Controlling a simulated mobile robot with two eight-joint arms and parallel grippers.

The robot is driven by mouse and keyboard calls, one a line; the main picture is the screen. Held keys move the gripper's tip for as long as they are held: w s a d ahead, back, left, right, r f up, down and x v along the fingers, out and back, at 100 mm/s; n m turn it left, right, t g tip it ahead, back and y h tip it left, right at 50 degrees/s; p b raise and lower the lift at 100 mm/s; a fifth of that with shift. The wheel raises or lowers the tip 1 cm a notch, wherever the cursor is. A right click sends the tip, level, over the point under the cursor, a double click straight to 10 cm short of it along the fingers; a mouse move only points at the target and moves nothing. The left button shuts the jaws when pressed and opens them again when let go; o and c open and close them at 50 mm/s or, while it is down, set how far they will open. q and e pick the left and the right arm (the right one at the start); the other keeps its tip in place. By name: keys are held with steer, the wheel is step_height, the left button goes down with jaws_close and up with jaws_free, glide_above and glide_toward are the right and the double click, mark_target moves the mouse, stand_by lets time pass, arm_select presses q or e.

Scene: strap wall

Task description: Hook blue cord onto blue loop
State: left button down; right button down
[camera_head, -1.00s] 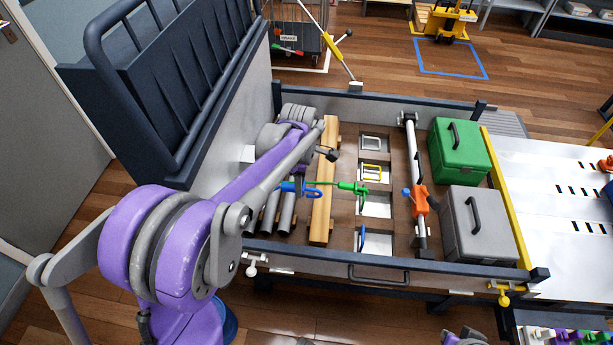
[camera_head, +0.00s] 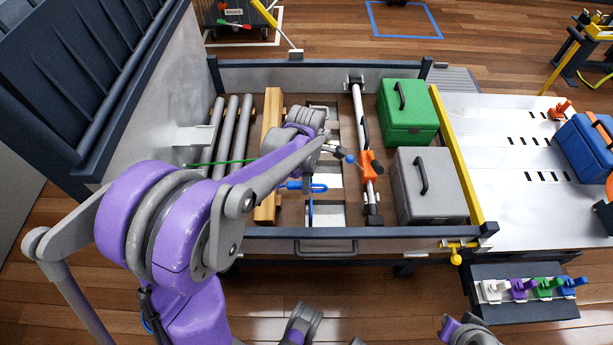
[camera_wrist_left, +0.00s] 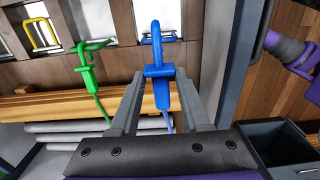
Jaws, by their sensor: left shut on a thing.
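The blue cord's hook end (camera_head: 303,187) shows just below my left forearm in the head view. In the left wrist view, the blue hook (camera_wrist_left: 158,88) stands between the fingers of my left gripper (camera_wrist_left: 158,80), which is shut on it. My forearm hides the left fingers in the head view. My right gripper is not in view.
A green hook (camera_wrist_left: 85,62) on its cord and a yellow loop (camera_wrist_left: 42,35) lie left of the blue one. A wooden beam (camera_head: 269,115) and grey pipes (camera_head: 228,135) lie left. A bar with an orange clamp (camera_head: 368,162), green case (camera_head: 407,112) and grey case (camera_head: 432,190) stand right.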

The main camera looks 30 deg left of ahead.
arm_select(q)
steer(key=shift+d+f+b, duration=0.1)
steer(key=shift+f+b, duration=0.2)
steer(key=shift+f, duration=0.2)
steer(key=shift+w+d+f+b, duration=0.2)
steer(key=shift+f+b, duration=0.45)
steer(key=shift+f, duration=0.3)
steer(key=shift+w+d+f+b, duration=0.1)
steer(key=shift+d+f+b, duration=0.15)
steer(key=shift+f+b, duration=0.55)
steer(key=shift+w+d+f+b, duration=0.2)
steer(key=shift+f+b, duration=0.3)
steer(key=shift+f, duration=0.6)
steer(key=shift+f+b, duration=1.65)
steer(key=shift+f, duration=0.8)
steer(key=shift+s+a, duration=0.25)
steer(key=shift+s+a, duration=0.3)
steer(key=shift+a, duration=0.2)
steer(key=shift+s+a, duration=0.25)
steer(key=shift+a, duration=0.2)
steer(key=shift+s+a, duration=0.1)
steer(key=shift+a, duration=0.1)
steer(key=shift+s+a, duration=0.35)
steer(key=shift+a, duration=0.15)
